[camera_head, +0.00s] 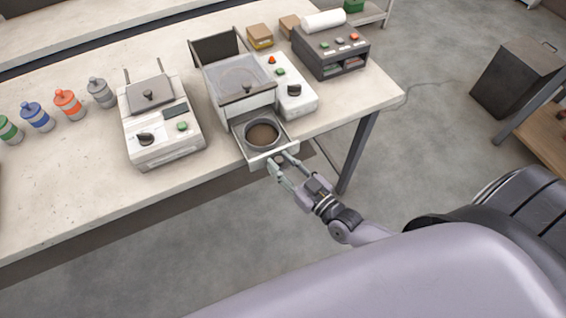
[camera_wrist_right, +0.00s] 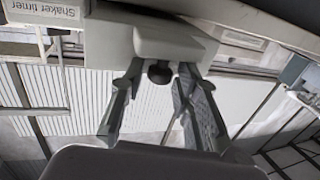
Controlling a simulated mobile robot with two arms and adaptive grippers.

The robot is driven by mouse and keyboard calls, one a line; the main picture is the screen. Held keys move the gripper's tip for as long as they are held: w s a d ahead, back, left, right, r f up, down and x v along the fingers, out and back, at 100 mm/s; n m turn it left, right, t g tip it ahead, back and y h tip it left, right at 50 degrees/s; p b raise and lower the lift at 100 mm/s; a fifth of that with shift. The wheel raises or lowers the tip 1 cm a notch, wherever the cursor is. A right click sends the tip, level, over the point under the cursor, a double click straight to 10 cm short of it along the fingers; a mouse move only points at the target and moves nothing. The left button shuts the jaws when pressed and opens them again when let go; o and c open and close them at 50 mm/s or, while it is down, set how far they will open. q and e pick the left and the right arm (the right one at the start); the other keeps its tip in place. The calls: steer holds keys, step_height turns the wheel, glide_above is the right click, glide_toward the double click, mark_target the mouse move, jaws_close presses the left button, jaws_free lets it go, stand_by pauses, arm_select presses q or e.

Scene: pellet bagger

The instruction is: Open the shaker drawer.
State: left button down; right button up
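The shaker (camera_head: 240,82) is a white machine with a clear-lidded top on the bench. Its drawer (camera_head: 247,153) stands out from the front, with a round pan (camera_head: 262,134) of brown material in it. My right gripper (camera_head: 281,162) is at the drawer front. In the right wrist view its two fingers (camera_wrist_right: 160,78) stand on either side of the dark round drawer knob (camera_wrist_right: 159,73). A small gap seems to show between each finger and the knob, so the gripper looks open around it. My left gripper is in neither view.
A white device with a lid and dial (camera_head: 160,135) stands left of the shaker. Several coloured bottles (camera_head: 68,103) are further left. A dark sealer-like box (camera_head: 332,55) is to the right. The floor before the bench is clear; a bench leg (camera_head: 358,150) is near my right arm.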

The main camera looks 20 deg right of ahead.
steer(key=shift+s, duration=0.2)
steer(key=v, duration=1.1)
steer(key=shift+s+d, duration=0.15)
steer(key=shift+s, duration=0.2)
steer(key=s+d+f+g+h+b, duration=0.1)
steer(key=s+d+f+g+h, duration=0.2)
steer(key=f, duration=1.2)
steer(key=s+d+f+g+b, duration=0.1)
steer(key=s+f+g, duration=0.3)
steer(key=f, duration=1)
steer(key=s+a+f+m+g+h, duration=0.1)
steer(key=s+a+f+g+h, duration=0.1)
steer(key=s+f+g, duration=0.7)
steer(key=s+f, duration=0.6)
steer(key=s, duration=0.2)
steer(key=shift+s+b, duration=0.35)
steer(key=shift+b, duration=0.05)
